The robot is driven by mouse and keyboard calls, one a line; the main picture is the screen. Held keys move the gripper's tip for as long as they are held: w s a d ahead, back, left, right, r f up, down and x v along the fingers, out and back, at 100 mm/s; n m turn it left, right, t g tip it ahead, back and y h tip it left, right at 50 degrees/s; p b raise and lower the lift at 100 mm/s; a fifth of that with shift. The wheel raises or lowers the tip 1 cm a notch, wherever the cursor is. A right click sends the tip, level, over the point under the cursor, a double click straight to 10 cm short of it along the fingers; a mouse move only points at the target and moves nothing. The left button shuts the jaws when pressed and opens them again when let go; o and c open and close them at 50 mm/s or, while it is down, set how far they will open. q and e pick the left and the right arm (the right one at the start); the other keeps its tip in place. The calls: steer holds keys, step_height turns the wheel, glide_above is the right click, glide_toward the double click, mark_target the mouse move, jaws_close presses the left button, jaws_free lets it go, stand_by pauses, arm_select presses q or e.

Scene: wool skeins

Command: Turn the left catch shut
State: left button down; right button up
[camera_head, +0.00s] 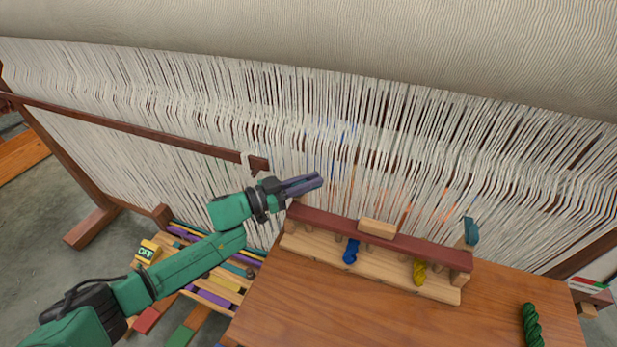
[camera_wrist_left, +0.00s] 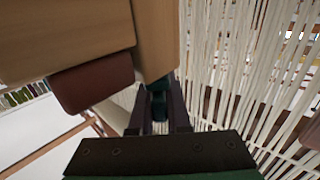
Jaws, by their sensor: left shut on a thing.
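My left gripper (camera_head: 314,182) reaches in from the left to the left end of a wooden rack with a dark red bar (camera_head: 330,219). In the left wrist view its fingers (camera_wrist_left: 160,108) are shut on the left catch, a small teal piece (camera_wrist_left: 158,86) beside the rack's wooden end. Most of this catch is hidden, and in the head view the gripper covers it. The right catch (camera_head: 471,232), also teal, stands upright at the rack's right end. The bar's end (camera_wrist_left: 95,82) shows close in the left wrist view. My right gripper is out of view.
A blue skein (camera_head: 350,251) and a yellow skein (camera_head: 419,272) hang under the bar. A green skein (camera_head: 531,326) lies on the wooden table (camera_head: 340,310). White loom threads (camera_head: 220,105) stand close behind the rack. Coloured slats (camera_head: 215,297) lie at lower left.

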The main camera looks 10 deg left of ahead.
arm_select(q)
steer(key=m+g+h+b, duration=0.1)
steer(key=m+g+b, duration=0.1)
steer(key=g+b, duration=0.2)
steer(key=s+m+g+h+b, duration=0.1)
steer(key=m+g+b, duration=0.2)
steer(key=g+b, duration=0.1)
steer(key=s+m+g+h+b, duration=0.1)
steer(key=m+g+b, duration=0.2)
steer(key=b, duration=0.2)
steer(key=shift+d+f+g+h, duration=0.3)
steer(key=shift+g, duration=0.1)
steer(key=shift+s+r+m+g+b, duration=0.1)
steer(key=shift+r+m+g+b, duration=0.35)
steer(key=shift+g+b, duration=0.35)
steer(key=shift+f, duration=0.1)
steer(key=c, duration=0.9)
jaws_free()
step_height(320, 180, up, 20)
steer(key=shift+p, duration=0.35)
